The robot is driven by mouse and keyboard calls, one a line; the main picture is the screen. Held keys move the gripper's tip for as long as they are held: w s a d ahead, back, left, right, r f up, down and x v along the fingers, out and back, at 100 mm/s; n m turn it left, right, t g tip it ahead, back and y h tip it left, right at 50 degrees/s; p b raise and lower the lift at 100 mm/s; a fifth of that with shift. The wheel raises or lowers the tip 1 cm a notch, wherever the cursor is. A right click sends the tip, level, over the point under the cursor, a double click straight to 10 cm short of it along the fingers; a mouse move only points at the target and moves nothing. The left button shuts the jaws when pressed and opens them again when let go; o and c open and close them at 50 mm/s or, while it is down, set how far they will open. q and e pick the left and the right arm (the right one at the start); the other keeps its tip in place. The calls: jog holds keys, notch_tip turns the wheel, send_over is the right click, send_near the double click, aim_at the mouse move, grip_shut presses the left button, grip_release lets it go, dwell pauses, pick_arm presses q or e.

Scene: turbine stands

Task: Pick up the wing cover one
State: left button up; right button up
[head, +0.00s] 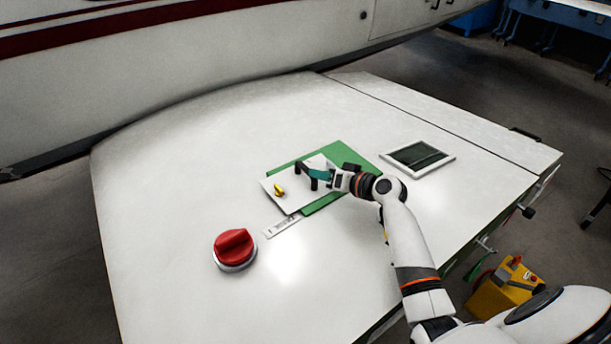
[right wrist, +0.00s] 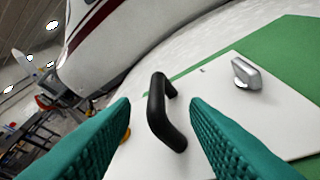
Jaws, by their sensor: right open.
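The wing cover (head: 293,202) is a white plate on a green area (head: 325,202) of the wing; which number it bears I cannot read. It has a black bar handle (right wrist: 158,112), a yellow knob (head: 279,191) at its left and a silver latch knob (right wrist: 245,76). My right gripper (head: 310,174) is over the plate at the handle. In the right wrist view its teal fingers are open, one on each side of the handle, which looks ungripped. Contact with the plate cannot be told. My left gripper is out of view.
A red round knob (head: 233,247) stands on the white wing surface (head: 170,200). A ruler-like strip (head: 283,226) lies below the plate. A framed dark-green panel (head: 418,157) lies to the right. A yellow box (head: 505,290) is on the floor beyond the wing's edge.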

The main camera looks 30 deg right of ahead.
aim_at(308, 168)
jog(key=p+x, duration=0.1)
jog(key=x, duration=0.1)
jog(key=p+x, duration=0.1)
jog(key=x, duration=0.2)
jog(key=shift+w+a+r, duration=0.15)
jog(key=shift+w+a, duration=0.05)
jog(key=shift+w, duration=0.1)
jog(key=shift+w+a, duration=0.1)
jog(key=shift+w, duration=0.15)
jog(key=shift+c, duration=0.4)
grip_shut()
